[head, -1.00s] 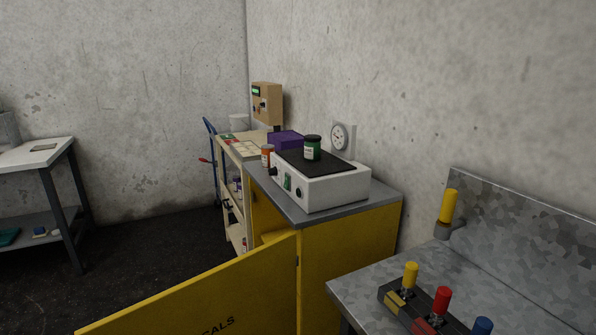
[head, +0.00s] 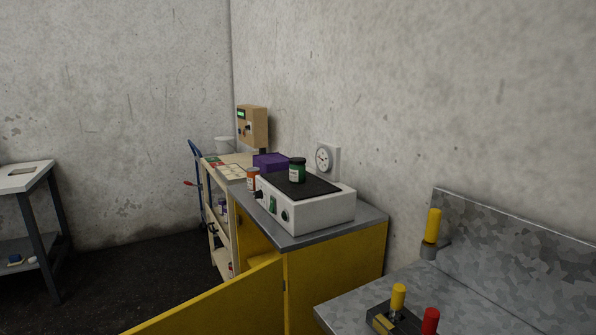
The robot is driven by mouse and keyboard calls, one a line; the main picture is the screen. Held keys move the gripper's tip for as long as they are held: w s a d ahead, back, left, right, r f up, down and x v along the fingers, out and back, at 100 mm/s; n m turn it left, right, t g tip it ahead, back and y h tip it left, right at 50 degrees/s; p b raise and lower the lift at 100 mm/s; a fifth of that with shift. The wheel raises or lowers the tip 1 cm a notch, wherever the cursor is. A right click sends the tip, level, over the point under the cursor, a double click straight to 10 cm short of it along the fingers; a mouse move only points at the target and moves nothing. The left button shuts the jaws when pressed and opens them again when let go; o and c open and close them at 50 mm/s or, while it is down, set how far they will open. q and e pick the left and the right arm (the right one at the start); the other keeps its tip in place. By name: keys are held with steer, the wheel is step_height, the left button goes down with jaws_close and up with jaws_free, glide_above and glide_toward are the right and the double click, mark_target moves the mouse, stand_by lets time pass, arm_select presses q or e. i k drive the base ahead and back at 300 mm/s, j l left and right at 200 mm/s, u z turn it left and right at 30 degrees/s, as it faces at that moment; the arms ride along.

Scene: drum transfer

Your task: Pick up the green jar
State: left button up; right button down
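The green jar (head: 297,170) has a dark lid and a pale label. It stands upright on the black top (head: 318,187) of a white box-shaped device with knobs (head: 322,212). The device sits on the grey top of a yellow cabinet (head: 335,275). An orange jar (head: 253,179) with a white label stands just left of the device. Neither of my grippers is in the head view.
The yellow cabinet door (head: 215,306) stands open toward me. A purple box (head: 270,162) is behind the device. A metal bench (head: 345,308) with coloured handles is at the right.

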mark_target(297, 173)
steer(key=k, duration=0.55)
steer(key=k+u, duration=0.1)
steer(key=u, duration=1.25)
steer(key=i+j+u, duration=0.1)
steer(key=u, duration=1.4)
steer(key=i+l, duration=0.15)
steer(key=i, duration=0.5)
steer(key=i+l, duration=0.1)
steer(key=i, duration=0.55)
steer(key=i+z, duration=0.45)
steer(key=i+j+z, duration=0.1)
steer(key=i+z, duration=0.35)
steer(key=i, duration=0.2)
steer(key=i+l+z, duration=0.1)
steer(key=i+z, duration=0.55)
steer(key=z, duration=0.15)
steer(key=i+z, duration=0.8)
steer(key=i, duration=0.15)
steer(key=i+j+z, duration=0.1)
steer(key=i+z, duration=0.3)
steer(key=i, duration=0.2)
steer(key=i+l+z, duration=0.1)
steer(key=i+z, duration=0.35)
steer(key=i, duration=0.15)
steer(key=i+j+z, duration=0.1)
steer(key=i+z, duration=0.35)
steer(key=i, duration=0.2)
